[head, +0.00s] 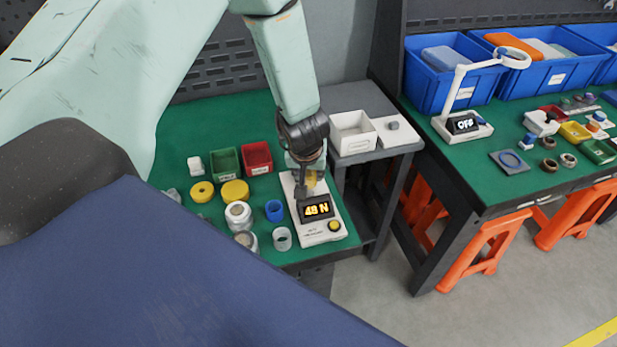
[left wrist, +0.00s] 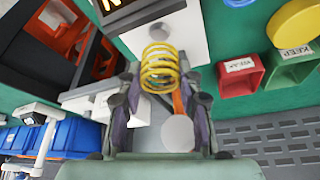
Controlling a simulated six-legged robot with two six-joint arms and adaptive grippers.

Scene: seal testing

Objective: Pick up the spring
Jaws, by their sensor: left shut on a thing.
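The yellow coil spring (left wrist: 160,66) sits between the fingertips of my left gripper (left wrist: 161,88) in the left wrist view. The gripper is shut on it. In the head view my left gripper (head: 306,178) points down over the white force tester (head: 318,232), whose lit display (head: 317,209) seems to read 48 N. There the spring (head: 314,183) is mostly hidden behind the gripper. I cannot tell whether the spring touches the tester. My right gripper is not in view.
A green bin (head: 226,163) and a red bin (head: 257,157) stand left of the tester. A blue cup (head: 274,210), a clear cup (head: 282,238) and yellow discs (head: 235,191) are close by. A white box (head: 352,133) stands on the grey side table to the right.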

